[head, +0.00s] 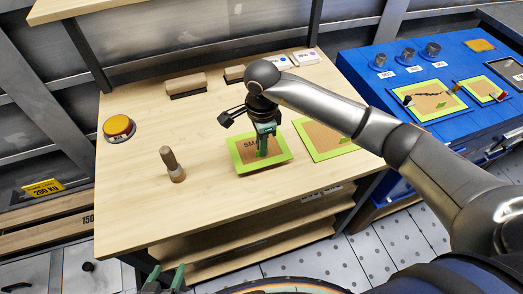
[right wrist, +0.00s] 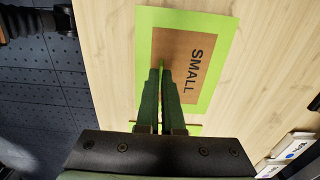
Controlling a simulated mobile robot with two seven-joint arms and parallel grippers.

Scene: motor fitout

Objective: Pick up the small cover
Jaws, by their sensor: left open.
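My right gripper (right wrist: 161,85) points down over the wooden table, at a lime-bordered mat marked SMALL (right wrist: 195,65). It also shows in the head view (head: 264,152), above the same mat (head: 241,154). Its dark green fingers are close together. A thin lime-green strip (right wrist: 161,64) shows between them and reaches a little past the tips. I cannot tell whether this strip is the small cover seen edge-on, or whether the fingers press on it. No other small cover is plain. My left gripper (head: 165,277) is open and empty at the bottom edge of the head view.
A second lime-bordered mat (head: 318,141) lies right of the SMALL mat. A wooden peg (head: 173,166) and a yellow button (head: 118,127) stand to the left. Dark-based blocks (head: 186,84) and white labelled boxes (head: 306,57) are at the back. A blue bench (head: 380,85) stands right.

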